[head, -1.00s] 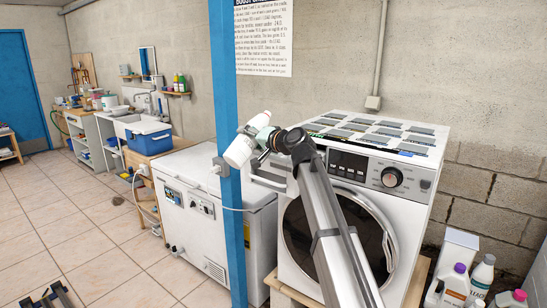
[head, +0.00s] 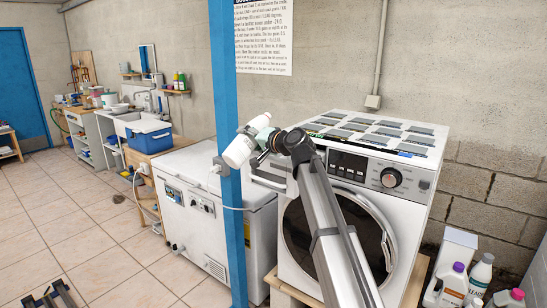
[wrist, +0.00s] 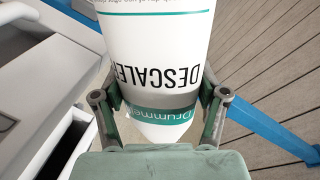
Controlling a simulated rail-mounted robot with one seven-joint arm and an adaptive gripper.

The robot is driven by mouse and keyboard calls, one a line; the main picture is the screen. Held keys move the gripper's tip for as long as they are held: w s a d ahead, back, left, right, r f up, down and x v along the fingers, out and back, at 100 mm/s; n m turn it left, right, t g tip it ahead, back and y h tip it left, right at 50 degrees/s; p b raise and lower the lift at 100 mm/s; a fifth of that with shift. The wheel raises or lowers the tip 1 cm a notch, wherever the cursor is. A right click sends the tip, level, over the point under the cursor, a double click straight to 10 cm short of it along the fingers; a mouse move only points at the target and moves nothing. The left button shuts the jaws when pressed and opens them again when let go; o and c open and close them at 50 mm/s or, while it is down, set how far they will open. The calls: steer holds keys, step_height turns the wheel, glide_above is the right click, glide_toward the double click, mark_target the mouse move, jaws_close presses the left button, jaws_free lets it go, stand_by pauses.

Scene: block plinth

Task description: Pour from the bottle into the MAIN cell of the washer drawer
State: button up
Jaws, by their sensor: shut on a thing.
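My gripper (head: 257,138) is shut on a white bottle (head: 239,151) labelled DESCALER, with a teal band (wrist: 170,112). In the head view the bottle is tilted, one end down to the left and the other up to the right. In the wrist view it fills the top middle between the two fingers. The white washer drawer (head: 268,180) is pulled out at the washer's upper left, just below my gripper. In the wrist view part of the drawer (wrist: 62,95) shows at left, beside a dark opening. I cannot read any cell marking, and no liquid stream shows.
The washer (head: 405,215) stands on a wooden base, right of a blue post (head: 232,250). A white chest unit (head: 190,160) stands behind the post. Several bottles (head: 453,285) stand at lower right. A printed sign (head: 264,40) hangs on the wall.

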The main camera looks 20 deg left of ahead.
steer(key=shift+s+a+r+m+g+p, duration=0.2)
steer(key=shift+m+p, duration=0.35)
steer(key=shift+p, duration=0.7)
steer(key=shift+s+d+m+g+p, duration=0.1)
steer(key=shift+s+m+p, duration=0.3)
steer(key=shift+p, duration=0.85)
stand_by(1.3)
steer(key=shift+w+r+m+p, duration=0.1)
steer(key=shift+w+m+p, duration=0.5)
steer(key=shift+m, duration=0.15)
stand_by(1.4)
steer(key=shift+r+m+g+p, duration=0.1)
steer(key=shift+m+g+p, duration=0.3)
steer(key=shift+m+p, duration=0.25)
stand_by(1.4)
